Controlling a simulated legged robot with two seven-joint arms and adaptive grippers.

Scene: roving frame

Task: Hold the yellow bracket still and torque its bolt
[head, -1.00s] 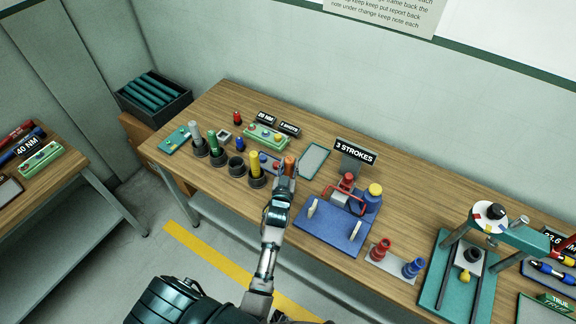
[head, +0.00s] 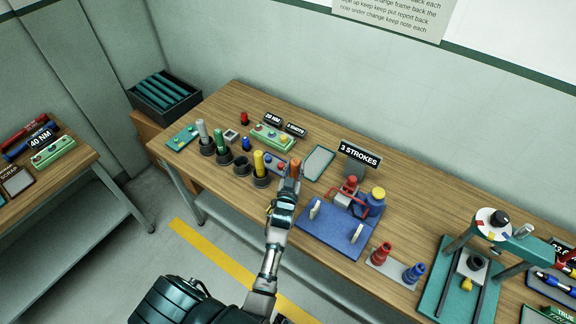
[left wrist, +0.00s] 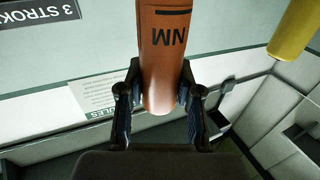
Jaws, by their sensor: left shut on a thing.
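My left gripper (head: 291,182) is shut on an orange tool (head: 295,168) over the front part of the bench. In the left wrist view the orange tool (left wrist: 162,60) is a smooth cylinder marked "NM", between the two fingers (left wrist: 160,100); its far end is out of frame. I cannot make out a yellow bracket or its bolt for certain. A small yellow piece (head: 466,284) sits low in the teal press frame (head: 440,290) at the right. My right gripper is not in view.
Left of the gripper are a yellow tool (head: 259,163) in a black cup, an empty cup (head: 241,168), a green tool (head: 217,138) and a grey one (head: 203,130). Right are a blue fixture (head: 325,236) and red (head: 380,253) and blue (head: 414,272) pieces. A "3 STROKES" sign (head: 360,153) stands behind.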

